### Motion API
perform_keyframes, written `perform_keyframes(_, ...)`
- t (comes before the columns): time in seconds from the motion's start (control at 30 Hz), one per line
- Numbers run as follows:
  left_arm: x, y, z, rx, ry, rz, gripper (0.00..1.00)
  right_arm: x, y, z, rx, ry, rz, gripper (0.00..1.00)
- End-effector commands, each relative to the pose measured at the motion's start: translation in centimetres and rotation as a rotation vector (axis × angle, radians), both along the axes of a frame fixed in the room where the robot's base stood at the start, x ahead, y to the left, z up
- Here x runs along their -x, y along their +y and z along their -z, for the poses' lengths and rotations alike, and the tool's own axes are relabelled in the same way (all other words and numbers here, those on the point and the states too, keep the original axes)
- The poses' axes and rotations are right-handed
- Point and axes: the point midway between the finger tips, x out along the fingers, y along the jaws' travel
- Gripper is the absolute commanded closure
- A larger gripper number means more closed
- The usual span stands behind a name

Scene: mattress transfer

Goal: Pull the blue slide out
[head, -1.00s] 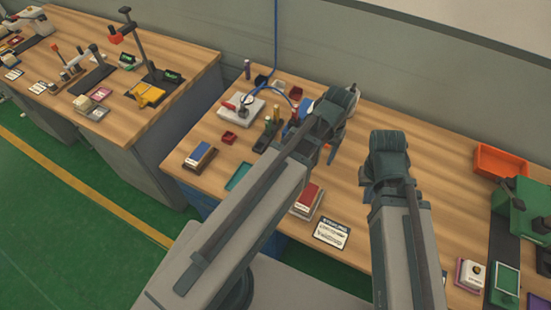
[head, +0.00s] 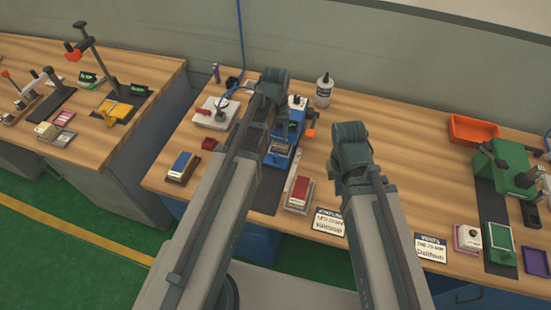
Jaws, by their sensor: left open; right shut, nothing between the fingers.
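A blue press-like fixture (head: 295,112) stands on the wooden bench just right of my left arm. A blue framed part with a brownish inside, probably the blue slide (head: 279,158), sits low at its front, above a dark base strip (head: 267,193). My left arm covers the fixture's left side. My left arm reaches up from the lower left and ends in a dark joint beside the fixture. The fingers of both grippers are hidden behind my arms, and no contact with the slide shows.
A red-topped block (head: 299,194) and a label card (head: 328,222) lie near the front edge. A white bottle (head: 324,91) stands behind. A blue-topped block (head: 182,166) lies left. An orange bin (head: 473,131) and green press (head: 512,163) stand right. Bench behind my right arm is clear.

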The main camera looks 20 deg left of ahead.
Motion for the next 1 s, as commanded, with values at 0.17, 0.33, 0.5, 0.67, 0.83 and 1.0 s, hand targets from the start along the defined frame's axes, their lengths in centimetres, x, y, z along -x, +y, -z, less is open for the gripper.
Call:
perform_keyframes(0.17, 0.0, 0.0, 3.2, 0.0, 0.0, 0.0, 0.43, 0.0, 0.0, 3.2, 0.0, 0.0, 0.0, 1.0)
perform_keyframes(0.33, 0.0, 0.0, 5.6, 0.0, 0.0, 0.0, 0.43, 0.0, 0.0, 5.6, 0.0, 0.0, 0.0, 1.0)
perform_keyframes(0.5, 0.0, 0.0, 7.9, 0.0, -0.001, 0.0, 0.43, 0.0, 0.0, 7.9, 0.0, 0.0, 0.0, 1.0)
perform_keyframes(0.67, 0.0, 0.0, 10.0, 0.0, -0.001, 0.0, 0.43, 0.0, 0.0, 10.0, 0.0, 0.0, 0.0, 1.0)
perform_keyframes(0.83, 0.0, 0.0, 11.1, 0.0, -0.001, 0.0, 0.43, 0.0, 0.0, 11.1, 0.0, 0.0, 0.0, 1.0)
perform_keyframes(1.0, 0.0, 0.0, 11.2, 0.0, -0.001, 0.0, 0.43, 0.0, 0.0, 11.2, 0.0, 0.0, 0.0, 1.0)
